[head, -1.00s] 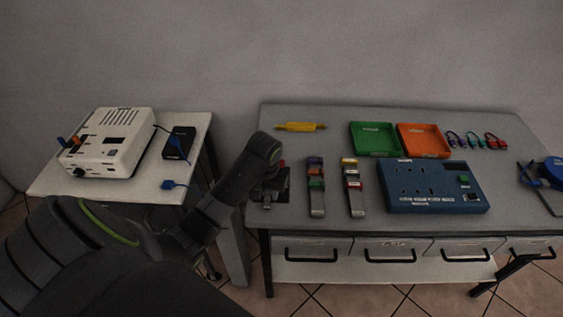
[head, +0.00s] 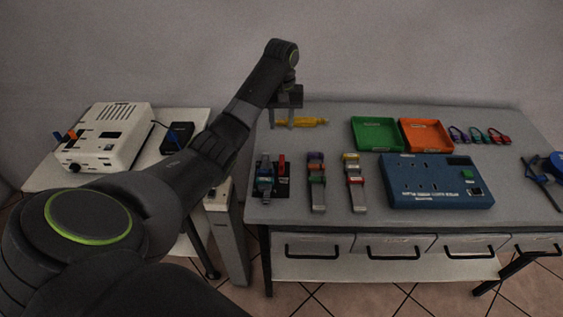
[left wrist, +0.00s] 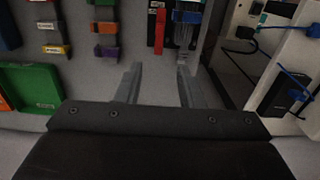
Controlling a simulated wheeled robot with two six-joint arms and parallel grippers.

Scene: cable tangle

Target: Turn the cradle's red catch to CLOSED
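The cradle (head: 284,190) is a small black base at the left front of the grey table. Its red catch (head: 282,165) is a bar at the right of a blue-banded plug (head: 265,175). In the left wrist view the red catch (left wrist: 160,30) lies roughly parallel to the clear-and-blue plug (left wrist: 187,17), with a gap between them. Any OPEN or CLOSED lettering is too small to read. My left gripper (head: 283,124) is open and empty, above the table behind the cradle, apart from the catch. Its two fingers also show in the left wrist view (left wrist: 160,68). My right gripper is not in view.
Two racks of coloured clips (head: 317,182) stand right of the cradle. A yellow tool (head: 310,121) lies behind, near my left gripper. Green (head: 378,149) and orange trays (head: 440,149) and a blue panel (head: 470,199) are further right. A white device (head: 135,150) sits on the left table.

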